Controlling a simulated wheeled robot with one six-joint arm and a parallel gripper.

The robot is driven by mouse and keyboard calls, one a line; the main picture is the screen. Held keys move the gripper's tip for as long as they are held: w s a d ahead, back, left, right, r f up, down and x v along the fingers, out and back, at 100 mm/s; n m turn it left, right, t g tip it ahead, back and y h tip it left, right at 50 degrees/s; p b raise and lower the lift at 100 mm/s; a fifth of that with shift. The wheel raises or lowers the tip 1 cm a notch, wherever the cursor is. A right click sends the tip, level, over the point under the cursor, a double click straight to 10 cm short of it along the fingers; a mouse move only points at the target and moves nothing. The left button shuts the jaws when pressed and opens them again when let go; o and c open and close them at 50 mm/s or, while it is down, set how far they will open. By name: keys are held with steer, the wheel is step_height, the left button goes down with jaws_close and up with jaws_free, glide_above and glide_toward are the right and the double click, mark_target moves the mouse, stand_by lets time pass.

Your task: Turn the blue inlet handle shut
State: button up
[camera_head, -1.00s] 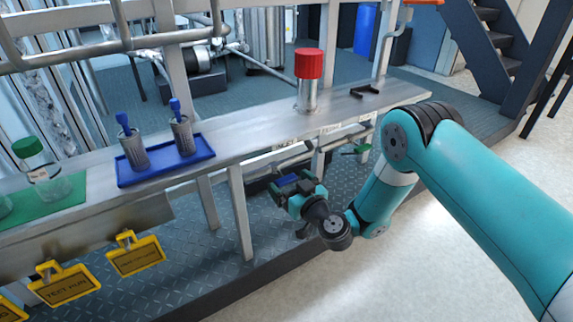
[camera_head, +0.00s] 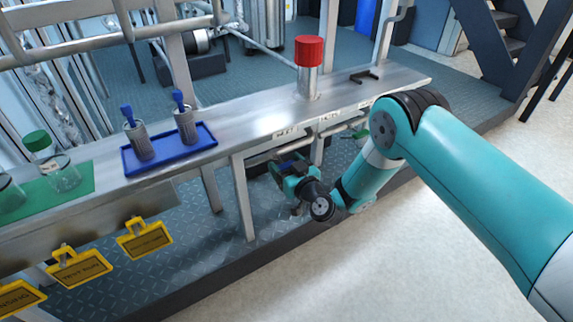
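A small blue part (camera_head: 287,167), likely the blue inlet handle, shows under the front edge of the steel bench, below a label that seems to read INLET (camera_head: 287,133). My gripper (camera_head: 283,172) is at this blue part, under the bench, and covers much of it. The fingers are small, dark and partly hidden by the wrist. I cannot tell whether they are closed on the handle or just around it. The handle's exact angle is also unclear.
A green handle (camera_head: 361,133) is to the right under the bench (camera_head: 245,122). A bench leg (camera_head: 242,198) stands just left of my gripper. Above are a red-capped cylinder (camera_head: 309,80), a blue tray (camera_head: 205,146) with two canisters, and jars. Yellow tags (camera_head: 145,239) hang at left.

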steer(key=shift+m, duration=0.3)
steer(key=m, duration=0.3)
steer(key=shift+d+m, duration=0.1)
steer(key=shift+m, duration=0.2)
steer(key=m, duration=0.4)
steer(key=shift+w+d+m, duration=0.1)
steer(key=shift+m, duration=0.2)
steer(key=m, duration=0.4)
steer(key=shift+f+m+p, duration=0.1)
steer(key=shift+m+p, duration=0.2)
steer(key=shift+p, duration=0.1)
steer(key=shift+w+d+f+m, duration=0.1)
steer(key=shift+f+m, duration=0.05)
steer(key=shift+m, duration=2.15)
steer(key=o, duration=0.9)
steer(key=shift+c, duration=0.2)
steer(key=shift+o, duration=0.4)
